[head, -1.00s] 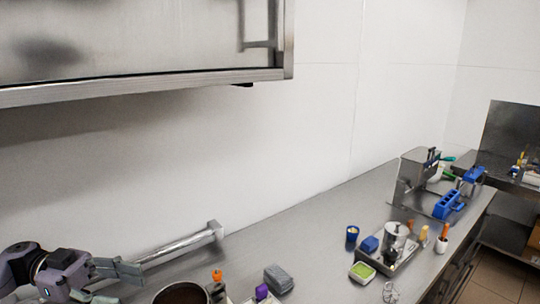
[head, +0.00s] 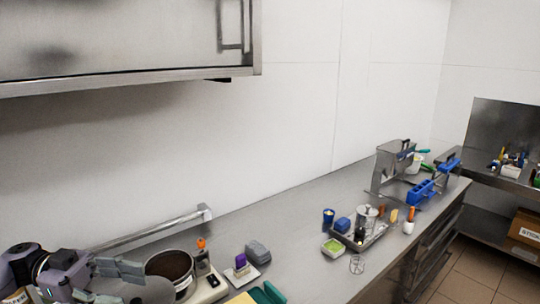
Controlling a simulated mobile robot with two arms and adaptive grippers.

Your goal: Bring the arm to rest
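My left gripper (head: 122,283) is at the lower left, over the near end of the steel counter (head: 285,213). Its two grey fingers look spread apart, with nothing seen between them. The fingers point right, toward a round steel pan (head: 171,270) with dark brown contents. In the picture they come close to the pan's left side; I cannot tell whether they touch it. My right gripper is not in view.
Right of the pan are an orange-capped bottle (head: 202,262), a purple item (head: 241,264) and a grey block (head: 257,251). A tray (head: 372,237) with containers stands farther along, then blue racks (head: 421,190). A steel cabinet (head: 120,40) hangs above. The counter's middle is clear.

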